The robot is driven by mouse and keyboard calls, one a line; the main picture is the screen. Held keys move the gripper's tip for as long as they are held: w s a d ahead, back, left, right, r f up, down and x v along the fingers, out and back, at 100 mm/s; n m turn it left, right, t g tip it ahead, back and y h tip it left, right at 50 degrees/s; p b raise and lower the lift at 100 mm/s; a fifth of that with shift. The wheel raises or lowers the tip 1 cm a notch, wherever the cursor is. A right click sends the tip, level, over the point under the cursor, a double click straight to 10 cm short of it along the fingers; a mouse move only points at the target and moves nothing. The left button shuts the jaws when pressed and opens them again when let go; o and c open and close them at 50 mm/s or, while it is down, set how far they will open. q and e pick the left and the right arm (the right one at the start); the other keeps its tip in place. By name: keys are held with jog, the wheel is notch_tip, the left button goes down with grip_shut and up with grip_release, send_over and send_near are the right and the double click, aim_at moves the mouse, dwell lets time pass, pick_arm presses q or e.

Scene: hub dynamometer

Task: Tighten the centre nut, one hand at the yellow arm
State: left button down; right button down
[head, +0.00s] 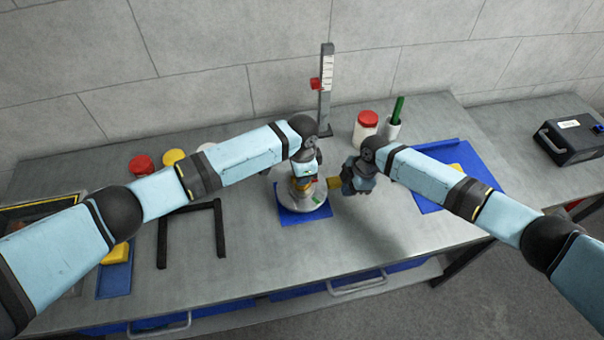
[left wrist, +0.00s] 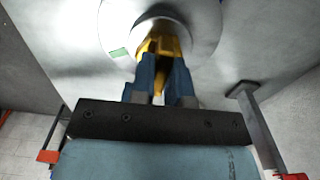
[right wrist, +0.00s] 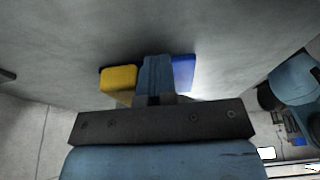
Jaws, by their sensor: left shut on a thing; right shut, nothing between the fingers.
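The round grey hub (head: 313,203) stands on a blue mat (head: 300,218). It also shows at the top of the left wrist view (left wrist: 203,22). The yellow arm (head: 334,183) sticks out on the hub's right side. My left gripper (head: 304,178) points down over the hub's middle. Its fingers (left wrist: 160,82) are shut on a yellow part (left wrist: 160,45), which seems to be the centre nut; the fingers partly hide it. My right gripper (head: 357,188) is shut and empty beside the arm's outer end. In the right wrist view a yellow block (right wrist: 118,79), apparently that end, lies left of the fingers (right wrist: 155,75).
A grey scaled post with a red marker (head: 326,90) stands behind the hub. A red-lidded jar (head: 366,125) and a cup with a green stick (head: 394,122) stand behind my right gripper. A black frame (head: 219,230) lies left; a blue tray (head: 428,185) lies right. The front middle bench is clear.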

jog(key=shift+w+a, duration=0.15)
jog(key=shift+w, duration=0.45)
jog(key=shift+w+a, duration=0.15)
jog(key=shift+w, duration=0.45)
jog(key=shift+w+a, duration=0.35)
jog(key=shift+w, duration=0.35)
jog(key=shift+w+a, duration=0.35)
jog(key=shift+w, duration=0.3)
jog(key=shift+w+a, duration=1.05)
